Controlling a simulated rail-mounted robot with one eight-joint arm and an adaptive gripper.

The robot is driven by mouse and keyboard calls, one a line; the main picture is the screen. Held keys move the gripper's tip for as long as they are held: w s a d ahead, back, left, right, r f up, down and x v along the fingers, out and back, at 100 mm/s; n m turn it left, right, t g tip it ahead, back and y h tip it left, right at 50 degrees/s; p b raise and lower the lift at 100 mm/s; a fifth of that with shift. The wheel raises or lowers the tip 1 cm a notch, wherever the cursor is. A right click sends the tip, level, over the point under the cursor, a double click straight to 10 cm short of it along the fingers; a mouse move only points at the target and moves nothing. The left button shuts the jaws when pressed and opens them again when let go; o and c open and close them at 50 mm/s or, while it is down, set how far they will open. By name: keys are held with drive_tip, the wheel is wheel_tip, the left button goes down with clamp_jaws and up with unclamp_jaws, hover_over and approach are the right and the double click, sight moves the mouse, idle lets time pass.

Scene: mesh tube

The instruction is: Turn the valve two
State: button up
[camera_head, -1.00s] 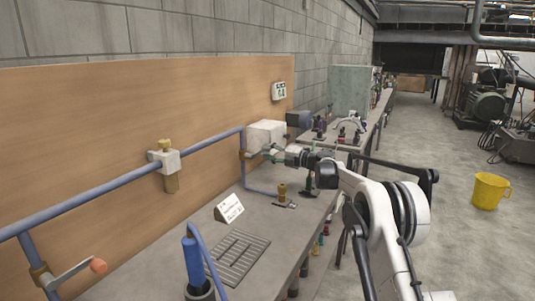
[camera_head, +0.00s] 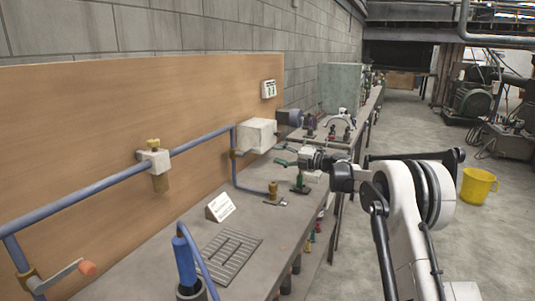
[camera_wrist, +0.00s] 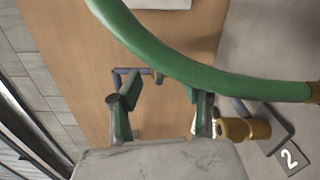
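A small brass valve (camera_head: 272,188) stands on the bench. In the wrist view the brass valve body (camera_wrist: 240,129) is at the lower right, with a dark bar beside it and a plate marked "2" (camera_wrist: 291,158). My gripper (camera_head: 281,156) is above the bench, above and slightly right of the valve in the head view. In the wrist view my gripper (camera_wrist: 165,97) has its green-padded fingers spread with nothing between them. The valve lies outside the right finger, apart from it as far as I can tell.
A blue pipe (camera_head: 85,192) carries a valve block (camera_head: 153,160) and a lever with an orange knob (camera_head: 87,268). A white box (camera_head: 256,135) sits behind the gripper.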

drive_tip(key=shift+v, duration=1.45)
drive_tip(key=s+r+n+h, duration=0.3)
drive_tip(key=s+n, duration=0.4)
drive_tip(key=s, duration=0.3)
drive_tip(key=s+d+r+n+g+h, duration=0.1)
drive_tip(key=s+r+n+h, duration=0.2)
drive_tip(key=s+n, duration=0.5)
drive_tip(key=s+r+n+h, duration=0.25)
drive_tip(key=s+n, duration=0.25)
drive_tip(key=s, duration=0.7)
drive_tip(key=s+d+f+n+h, duration=0.2)
drive_tip(key=s+d+f+n, duration=0.2)
drive_tip(key=s, duration=0.6)
drive_tip(key=s+d+f+n+h, duration=0.3)
drive_tip(key=s+d+f+n, duration=0.1)
drive_tip(key=s+n, duration=0.4)
drive_tip(key=s+d+f+n+h, duration=0.2)
drive_tip(key=s+n, duration=0.5)
drive_tip(key=s, duration=0.6)
drive_tip(key=shift+d+f+h, duration=0.35)
drive_tip(key=shift+d+f, duration=0.55)
drive_tip(key=shift+f, duration=0.05)
drive_tip(key=shift+s, duration=0.1)
